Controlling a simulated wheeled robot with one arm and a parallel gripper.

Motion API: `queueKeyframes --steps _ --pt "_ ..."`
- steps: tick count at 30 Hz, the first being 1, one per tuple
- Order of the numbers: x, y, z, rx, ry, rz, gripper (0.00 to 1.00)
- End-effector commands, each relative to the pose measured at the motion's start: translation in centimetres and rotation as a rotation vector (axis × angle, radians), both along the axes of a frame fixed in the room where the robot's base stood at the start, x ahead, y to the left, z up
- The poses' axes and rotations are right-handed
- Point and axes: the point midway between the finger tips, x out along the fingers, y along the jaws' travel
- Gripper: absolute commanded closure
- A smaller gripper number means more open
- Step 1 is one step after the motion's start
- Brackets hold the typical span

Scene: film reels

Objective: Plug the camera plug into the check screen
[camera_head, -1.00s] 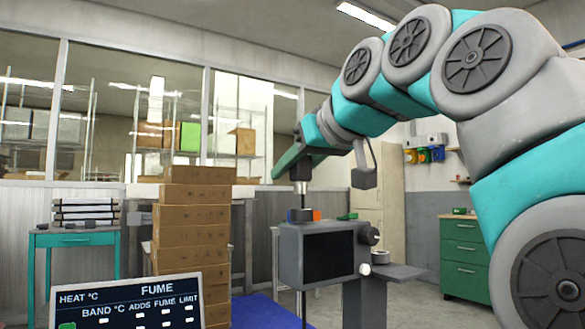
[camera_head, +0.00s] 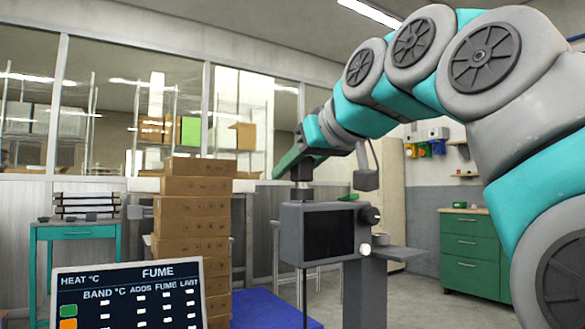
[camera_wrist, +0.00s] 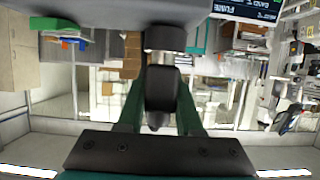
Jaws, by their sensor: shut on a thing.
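The check screen (camera_head: 328,232) is a dark grey box with a black display, on a post in the middle of the head view. My gripper (camera_head: 300,178) is just above its top left part, pointing down. In the wrist view my gripper (camera_wrist: 160,100) has its two green fingers shut on the black camera plug (camera_wrist: 161,90). The plug's lower end (camera_head: 302,193) shows close over the screen's top in the head view. A dark round part (camera_wrist: 165,38) lies beyond the plug in the wrist view. I cannot tell whether plug and screen touch.
A tall stack of cardboard boxes (camera_head: 194,220) stands left of the screen. A tilted FUME panel (camera_head: 130,297) is at the front left. A teal table (camera_head: 76,233) stands far left and a green drawer cabinet (camera_head: 472,252) far right. A knob (camera_head: 370,214) projects from the screen's right side.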

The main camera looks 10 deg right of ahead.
Motion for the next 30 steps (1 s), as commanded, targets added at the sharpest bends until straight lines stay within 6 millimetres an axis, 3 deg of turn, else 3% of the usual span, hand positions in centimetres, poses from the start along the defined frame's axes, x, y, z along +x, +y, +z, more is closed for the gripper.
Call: queueKeyframes --steps 5,6,15,25,30 --pt "-0.1 0.0 -0.8 0.0 0.001 0.0 1.0" --pt "-0.1 0.0 -0.7 0.0 0.001 0.0 0.62" --pt "0.0 0.0 -0.7 0.0 0.002 0.001 0.31" --pt "-0.3 -0.1 -0.5 0.0 0.001 0.0 0.31" --pt "-1.7 -0.5 0.1 0.0 0.001 0.0 0.31"
